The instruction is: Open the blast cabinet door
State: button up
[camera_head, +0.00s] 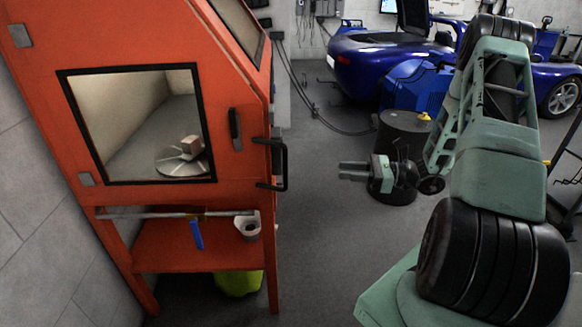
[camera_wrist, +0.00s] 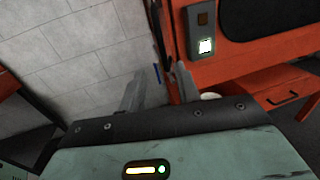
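The orange blast cabinet (camera_head: 225,60) stands at the left in the head view. Its side door has a black-framed window (camera_head: 140,120), hinges at the left and a small black handle (camera_head: 235,128) at the right; it looks shut. A larger black handle (camera_head: 281,163) sticks out at the cabinet's front edge. My gripper (camera_head: 345,170) is in the air right of the cabinet, pointing left, apart from both handles. In the wrist view my gripper (camera_wrist: 158,88) has its fingers spread with nothing between them. Orange panels (camera_wrist: 235,70) show at the right there.
A blue tool with a pipe (camera_head: 196,232) hangs under the cabinet window. A black drum (camera_head: 400,140) stands behind my gripper, and a blue car (camera_head: 380,65) is at the back. The grey floor (camera_head: 320,250) between the cabinet and my body is clear.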

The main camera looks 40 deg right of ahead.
aim_at(285, 166)
jog(key=p+x, duration=0.2)
jog(key=x, duration=1.5)
jog(key=shift+w+p, duration=0.15)
jog(key=shift+p, duration=0.15)
grip_shut()
